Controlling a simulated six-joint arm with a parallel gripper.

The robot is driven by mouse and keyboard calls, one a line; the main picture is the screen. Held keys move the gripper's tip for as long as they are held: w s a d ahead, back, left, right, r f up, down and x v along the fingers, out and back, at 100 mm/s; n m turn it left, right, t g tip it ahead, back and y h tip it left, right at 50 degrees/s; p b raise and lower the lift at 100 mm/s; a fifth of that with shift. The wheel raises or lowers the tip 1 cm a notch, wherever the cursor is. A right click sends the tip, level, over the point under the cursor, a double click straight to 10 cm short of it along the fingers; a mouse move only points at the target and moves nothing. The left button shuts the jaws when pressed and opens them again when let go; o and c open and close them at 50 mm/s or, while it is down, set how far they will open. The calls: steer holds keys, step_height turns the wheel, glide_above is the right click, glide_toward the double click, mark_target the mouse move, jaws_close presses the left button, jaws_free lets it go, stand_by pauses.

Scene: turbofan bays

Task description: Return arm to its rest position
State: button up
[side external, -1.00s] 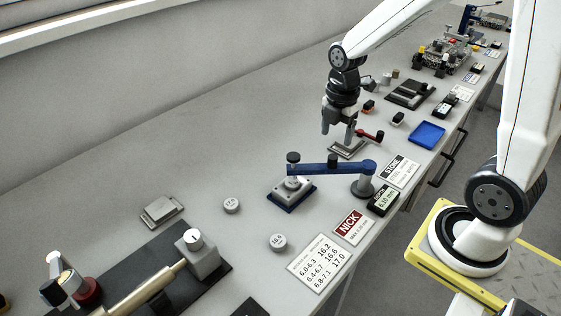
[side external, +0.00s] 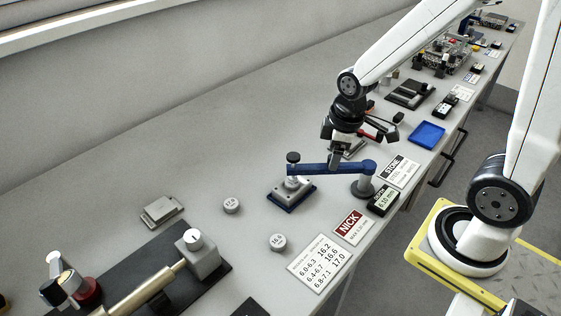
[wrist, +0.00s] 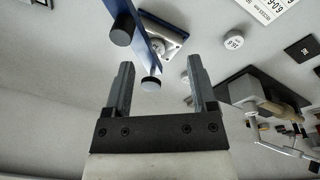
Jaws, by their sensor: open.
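My gripper (side external: 334,136) hangs over the bench just behind the blue swing-arm fixture in the side view. In the wrist view my gripper (wrist: 158,75) has its two grey fingers spread apart with nothing between them. The blue arm (side external: 330,168) of the fixture lies in front of and below my gripper in the side view. It also shows beyond the fingers in the wrist view (wrist: 143,35). A red-handled clamp (side external: 372,134) is partly hidden behind my gripper.
Two round weights (side external: 231,205) and a grey block (side external: 161,209) lie on the bench. A shaft on a black stand (side external: 150,283) is at lower left. A blue tray (side external: 428,134) and label cards (side external: 319,262) line the right edge. The bench's back left is clear.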

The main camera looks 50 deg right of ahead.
steer(key=m, duration=0.2)
steer(key=s+a+m, duration=0.1)
steer(key=m, duration=0.1)
steer(key=s+a+f+m+t, duration=0.1)
steer(key=m, duration=0.1)
steer(key=shift+m, duration=0.4)
